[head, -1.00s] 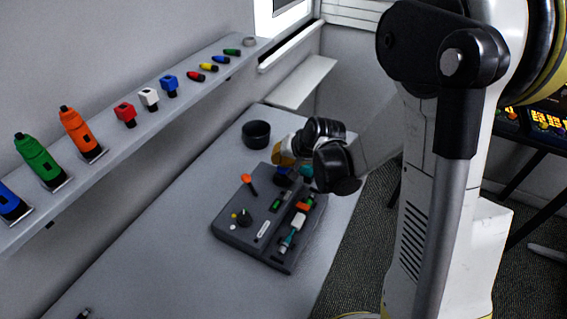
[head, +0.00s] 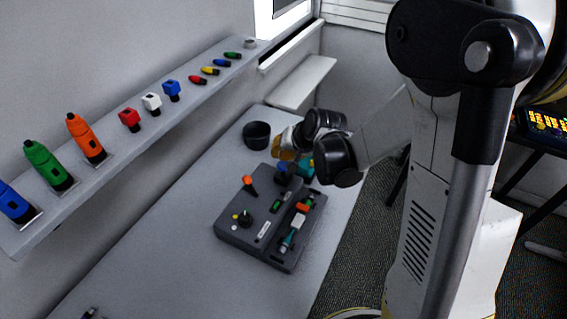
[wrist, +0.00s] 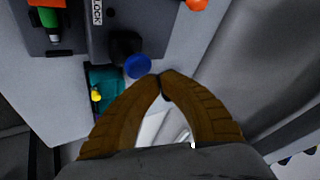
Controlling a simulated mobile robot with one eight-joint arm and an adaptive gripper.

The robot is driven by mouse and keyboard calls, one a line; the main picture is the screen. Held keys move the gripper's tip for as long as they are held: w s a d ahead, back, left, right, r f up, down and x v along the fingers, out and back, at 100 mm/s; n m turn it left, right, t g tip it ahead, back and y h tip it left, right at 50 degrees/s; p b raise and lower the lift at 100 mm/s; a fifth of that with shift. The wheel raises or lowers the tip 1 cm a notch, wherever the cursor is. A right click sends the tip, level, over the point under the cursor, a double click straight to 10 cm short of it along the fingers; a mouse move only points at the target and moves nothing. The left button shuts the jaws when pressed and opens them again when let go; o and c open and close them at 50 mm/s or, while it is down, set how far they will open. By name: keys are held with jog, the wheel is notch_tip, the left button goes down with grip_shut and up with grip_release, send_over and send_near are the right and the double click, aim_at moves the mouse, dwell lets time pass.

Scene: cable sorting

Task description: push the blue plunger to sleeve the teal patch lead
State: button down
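The blue plunger (wrist: 138,66) is a round blue cap on a black housing (wrist: 124,44) at the end of the grey fixture (head: 233,238). My gripper (wrist: 162,84) is shut and empty, its tan fingertips together just right of and below the plunger in the wrist view; I cannot tell whether they touch it. In the head view my gripper (head: 284,154) is at the fixture's far end, partly hidden by my wrist. The teal patch lead (head: 287,245) lies in the right-hand channel of the fixture, with a white connector (head: 298,221).
A teal block (wrist: 104,84) with a yellow knob stands beside the plunger housing. An orange-topped lever (head: 248,181) rises from the fixture. A black cup (head: 256,135) stands behind it. A wall shelf (head: 105,180) holds bottles and connectors.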

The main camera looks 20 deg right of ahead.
jog(key=shift+r+p, duration=2.05)
jog(key=shift+r, duration=0.95)
jog(key=shift+s, duration=0.1)
jog(key=b, duration=0.1)
jog(key=n+h+b, duration=0.2)
jog(key=n+b, duration=0.1)
jog(key=b, duration=0.4)
send_near(281, 165)
jog(key=s+r, duration=0.5)
jog(key=s, duration=0.1)
jog(key=s+f+n+b, duration=0.1)
jog(key=s+f+b, duration=0.2)
jog(key=s, duration=0.7)
jog(key=shift+d+n+h+b, duration=0.15)
jog(key=shift+n+h+b, duration=0.15)
jog(key=shift+n+b, duration=0.15)
jog(key=shift+s+f, duration=0.1)
